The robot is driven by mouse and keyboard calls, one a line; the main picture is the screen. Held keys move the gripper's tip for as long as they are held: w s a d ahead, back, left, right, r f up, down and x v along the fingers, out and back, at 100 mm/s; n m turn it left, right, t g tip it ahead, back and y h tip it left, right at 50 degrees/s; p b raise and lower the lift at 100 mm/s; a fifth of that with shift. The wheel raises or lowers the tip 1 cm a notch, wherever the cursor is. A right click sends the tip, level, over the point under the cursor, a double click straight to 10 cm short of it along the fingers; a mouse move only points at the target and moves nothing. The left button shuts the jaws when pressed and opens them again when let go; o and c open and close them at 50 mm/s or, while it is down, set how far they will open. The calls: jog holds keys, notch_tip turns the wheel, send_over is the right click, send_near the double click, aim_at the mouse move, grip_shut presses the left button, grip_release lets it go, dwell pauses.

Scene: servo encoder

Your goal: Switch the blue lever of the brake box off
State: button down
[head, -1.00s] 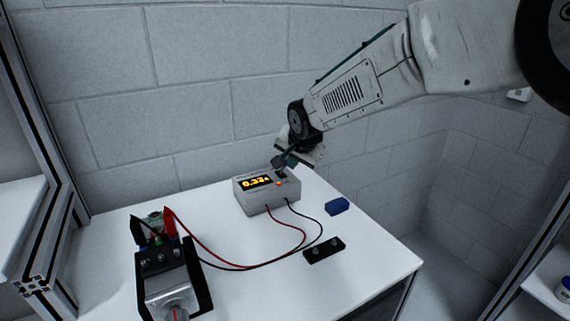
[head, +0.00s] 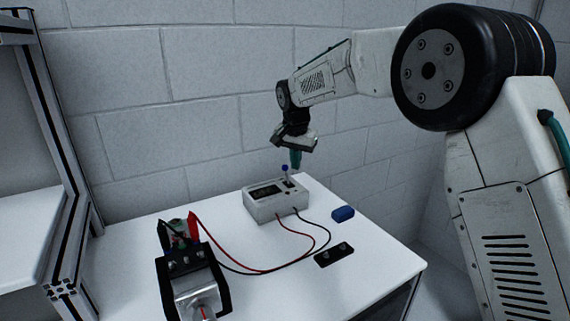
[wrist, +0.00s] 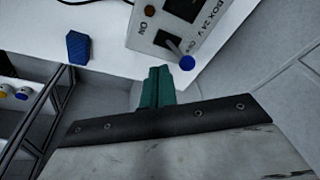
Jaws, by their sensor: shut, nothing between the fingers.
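The brake box (head: 275,206) is a light grey case on the white table, with a dark, unlit display on its top. Its blue-tipped lever (head: 285,169) stands up at the box's back right. My gripper (head: 296,160) is shut and empty, pointing down above and behind the box, near the lever. Its teal fingers (wrist: 157,85) show just left of the knob in the wrist view, apart from it in the picture.
A motor in a black bracket (head: 194,290) stands at the front left, with red and black wires running to the box. A block wall (head: 200,110) rises behind.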

jog(key=shift+a, duration=0.25)
jog(key=shift+v, duration=0.85)
jog(key=shift+w, duration=0.1)
jog(key=w+d+v, duration=0.1)
jog(key=w+v, duration=0.1)
jog(key=v, duration=0.9)
jog(key=shift+s+d+r, duration=0.2)
jog(key=shift+r, duration=0.45)
